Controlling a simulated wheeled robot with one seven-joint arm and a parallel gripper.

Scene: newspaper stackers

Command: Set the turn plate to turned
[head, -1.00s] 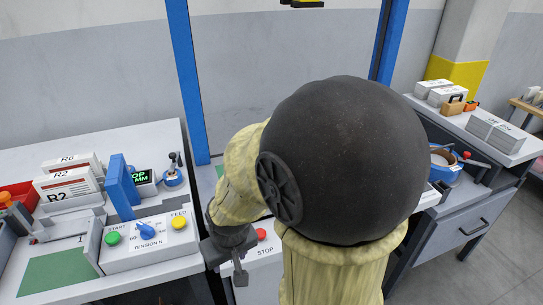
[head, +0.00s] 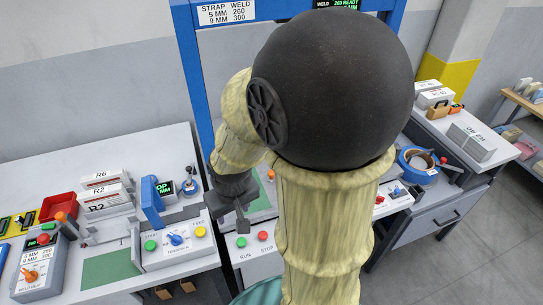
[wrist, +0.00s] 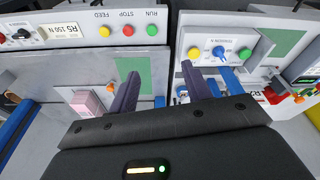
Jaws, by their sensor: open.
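I cannot tell for sure which part is the turn plate. A grey plate area with an orange knob (wrist: 110,87) and a pink block (wrist: 87,102) lies left of my gripper (wrist: 160,70) in the wrist view. The orange knob also shows in the head view (head: 270,174), beside a green patch (head: 262,203) on the middle bench. My gripper is open, with nothing visible between its fingers. My arm hides much of the middle bench there.
A panel with green RUN (head: 241,242) and red STOP (head: 266,236) buttons fronts the middle bench. A control box with a blue knob (head: 175,239) stands on the left bench. A blue frame post (head: 193,75) rises behind. The right bench (head: 490,150) carries boxes.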

